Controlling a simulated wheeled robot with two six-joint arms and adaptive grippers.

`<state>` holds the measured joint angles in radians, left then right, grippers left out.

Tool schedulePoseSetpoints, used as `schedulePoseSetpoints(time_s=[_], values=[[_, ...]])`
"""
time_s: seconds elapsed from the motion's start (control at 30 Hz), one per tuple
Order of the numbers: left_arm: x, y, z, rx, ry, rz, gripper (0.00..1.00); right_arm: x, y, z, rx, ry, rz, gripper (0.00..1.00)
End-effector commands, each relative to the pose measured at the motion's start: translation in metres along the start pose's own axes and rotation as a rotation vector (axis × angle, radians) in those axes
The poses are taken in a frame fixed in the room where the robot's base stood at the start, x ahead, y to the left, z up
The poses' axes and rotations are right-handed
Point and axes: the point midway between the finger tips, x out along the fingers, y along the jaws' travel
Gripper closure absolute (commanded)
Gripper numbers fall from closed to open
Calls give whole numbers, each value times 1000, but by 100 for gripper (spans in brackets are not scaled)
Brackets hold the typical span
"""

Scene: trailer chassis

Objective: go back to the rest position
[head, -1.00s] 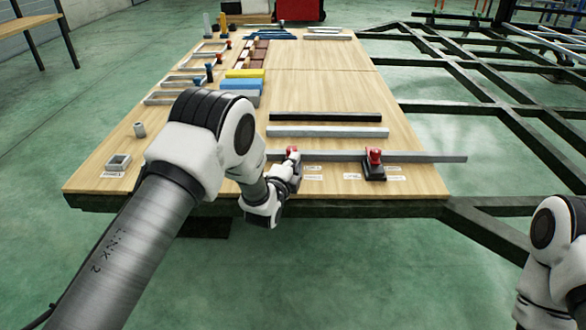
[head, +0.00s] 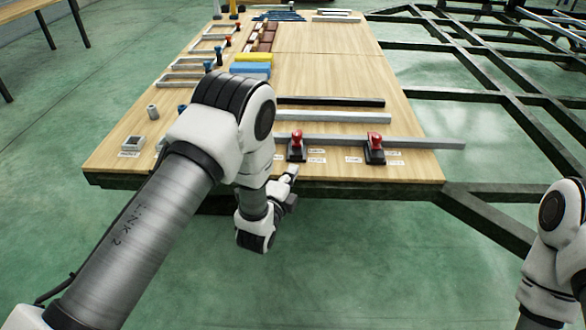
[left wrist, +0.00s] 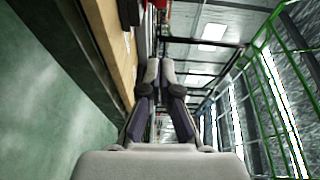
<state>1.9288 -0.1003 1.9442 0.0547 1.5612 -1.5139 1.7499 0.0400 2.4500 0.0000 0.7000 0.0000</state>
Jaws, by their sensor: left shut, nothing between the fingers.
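My left gripper (head: 291,174) is at the near edge of the wooden table (head: 330,72), just in front of the left red-topped clamp. In the left wrist view its two fingers (left wrist: 164,74) are together with nothing between them. My left arm reaches in from the lower left of the head view and covers part of the table. My right arm shows at the right edge, but its gripper is out of view.
Two red-topped clamps, the left one (head: 297,147) and the right one (head: 375,149), stand at a long grey bar (head: 420,142). A black bar (head: 330,101) lies behind. The dark trailer frame (head: 490,110) is on the right. Green floor (head: 370,265) in front is clear.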

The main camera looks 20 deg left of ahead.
Motion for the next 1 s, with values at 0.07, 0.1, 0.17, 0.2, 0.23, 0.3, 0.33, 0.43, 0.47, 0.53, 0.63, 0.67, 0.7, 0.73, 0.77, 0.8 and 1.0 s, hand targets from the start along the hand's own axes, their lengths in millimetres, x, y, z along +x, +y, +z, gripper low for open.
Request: schedulePoseSetpoints(time_s=[0.07,0.1,0.17,0.2,0.23,0.3,0.33,0.43,0.47,0.53,0.63,0.67,0.7,0.73,0.77,0.8,1.0], values=[[0,0,0,0,0,0,100,0,0,0,0,0,0,100],[0,0,0,0,0,0,100,0,0,0,0,0,0,100],[0,0,0,0,0,0,100,0,0,0,0,0,0,100],[0,0,0,0,0,1,100,0,0,0,0,0,0,100],[-1,2,0,0,0,4,100,0,0,0,0,0,0,100],[-5,16,5,-5,-11,27,100,0,0,0,0,0,0,100],[-11,24,9,-8,-19,48,100,0,0,0,0,0,0,100],[-47,70,24,-29,-50,196,100,-1,0,0,0,0,0,100],[-63,88,28,-59,-63,267,100,-1,0,0,0,0,0,100],[-108,131,37,-189,-116,458,100,-1,0,0,0,0,0,100],[-181,180,42,-436,-253,726,100,-2,0,0,0,0,0,100],[-203,190,43,-507,-306,797,100,-2,0,0,0,0,0,100],[-230,201,42,-600,-381,880,100,-2,0,0,0,0,0,100],[-249,207,42,-666,-440,934,100,-2,0,0,0,0,0,100],[-269,212,42,-728,-504,986,100,-2,0,0,0,0,0,100],[-293,217,40,-808,-592,1045,100,-2,0,0,0,0,0,100],[-382,220,32,-1134,-1072,1194,100,-2,0,0,0,0,0,100]])
